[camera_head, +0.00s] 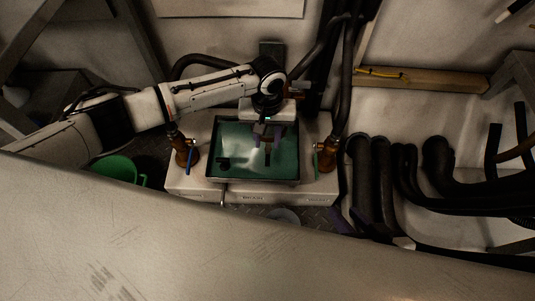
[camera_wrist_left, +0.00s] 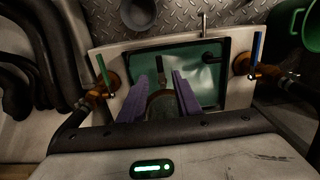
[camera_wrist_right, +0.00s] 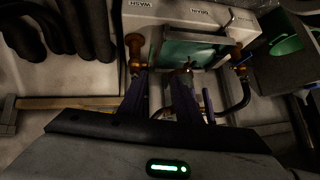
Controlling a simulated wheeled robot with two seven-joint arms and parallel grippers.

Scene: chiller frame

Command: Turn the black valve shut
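A blue-handled brass valve (camera_head: 189,158) stands left of the basin and a green-handled one (camera_head: 317,160) right of it. A thin metal pipe (camera_head: 222,196) sticks out in front. Black hoses (camera_head: 375,185) lie right; a green bucket (camera_head: 116,168) stands left.

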